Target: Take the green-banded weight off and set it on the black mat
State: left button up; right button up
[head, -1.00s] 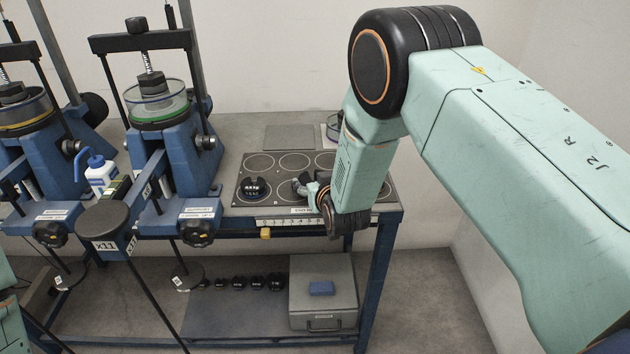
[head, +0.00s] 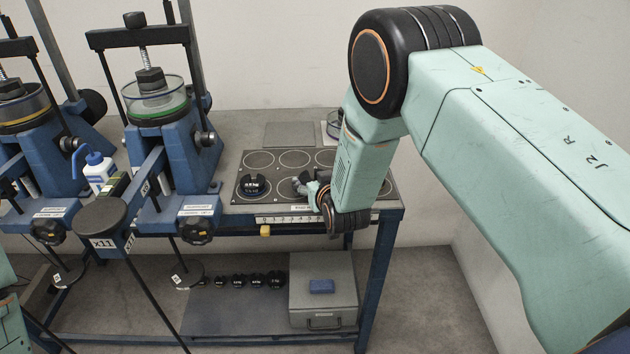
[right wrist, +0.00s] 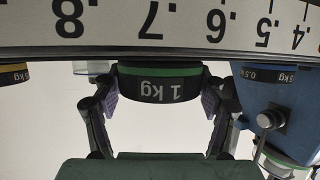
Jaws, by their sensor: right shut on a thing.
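The green-banded weight (right wrist: 160,88), a black disc marked 1 kg, sits between the two fingers of my right gripper (right wrist: 160,100) in the right wrist view, where it appears upside down. The fingers are shut on its sides. In the head view my right gripper (head: 308,187) is low over the front part of the black mat (head: 273,173), which has several outlined circles. The wrist and fingers mostly hide the weight there. I cannot tell whether its underside touches the mat. My left gripper is not in view.
Another black weight (head: 253,184) stands on the mat's left side. A yellow-banded weight (right wrist: 14,75) shows at the left in the wrist view. A scale strip (head: 285,218) runs along the front edge. Blue lever frames (head: 178,150) stand left. Several small weights (head: 238,281) lie on the lower shelf.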

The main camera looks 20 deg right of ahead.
jog(key=shift+r, duration=0.15)
jog(key=o, duration=1.4)
jog(key=shift+w, duration=0.1)
jog(key=o, duration=0.4)
jog(key=shift+s, duration=0.2)
jog(key=shift+o, duration=0.4)
jog(key=shift+f, duration=0.2)
jog(key=shift+f, duration=0.2)
jog(key=shift+s+r, duration=0.3)
jog(key=shift+s, duration=0.1)
jog(key=v, duration=1.1)
